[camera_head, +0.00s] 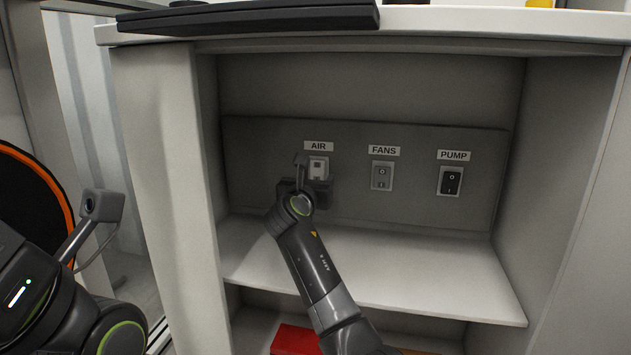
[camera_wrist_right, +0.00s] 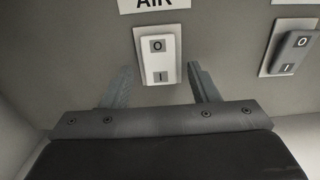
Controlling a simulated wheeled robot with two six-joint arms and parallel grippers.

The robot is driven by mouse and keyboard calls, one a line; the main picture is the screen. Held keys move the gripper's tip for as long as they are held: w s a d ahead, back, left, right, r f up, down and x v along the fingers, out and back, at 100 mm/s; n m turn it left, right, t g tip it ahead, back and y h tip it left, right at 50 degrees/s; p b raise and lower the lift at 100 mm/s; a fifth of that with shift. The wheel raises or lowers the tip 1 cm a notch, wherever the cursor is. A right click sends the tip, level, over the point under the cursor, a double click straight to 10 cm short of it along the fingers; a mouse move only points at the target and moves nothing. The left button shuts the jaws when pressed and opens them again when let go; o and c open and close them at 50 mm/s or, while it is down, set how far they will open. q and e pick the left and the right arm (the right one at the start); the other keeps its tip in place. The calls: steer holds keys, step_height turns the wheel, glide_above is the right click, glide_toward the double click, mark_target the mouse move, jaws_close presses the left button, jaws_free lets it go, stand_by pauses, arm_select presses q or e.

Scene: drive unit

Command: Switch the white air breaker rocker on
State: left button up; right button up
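The white air rocker (camera_head: 318,167) sits on the grey panel under the AIR label (camera_head: 318,146). In the right wrist view the rocker (camera_wrist_right: 159,59) shows an O at its top and an I at its bottom. My right gripper (camera_head: 316,184) is in front of the rocker and partly covers its lower part in the head view. In the right wrist view the two fingers (camera_wrist_right: 160,84) stand apart on either side of the rocker's lower end, with nothing between them that they grip. I cannot tell whether they touch the panel. My left gripper is not in view.
A grey FANS rocker (camera_head: 381,177) and a black PUMP rocker (camera_head: 451,181) sit to the right on the same panel (camera_head: 260,150). Side walls and a shelf (camera_head: 390,276) bound the recess. A dark slab (camera_head: 250,19) lies on the counter above.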

steer(key=c, duration=0.9)
steer(key=shift+f+b, duration=0.25)
steer(key=shift+b, duration=0.1)
steer(key=shift+c, duration=0.2)
steer(key=shift+t, duration=0.6)
steer(key=o, duration=1)
steer(key=shift+d, duration=0.1)
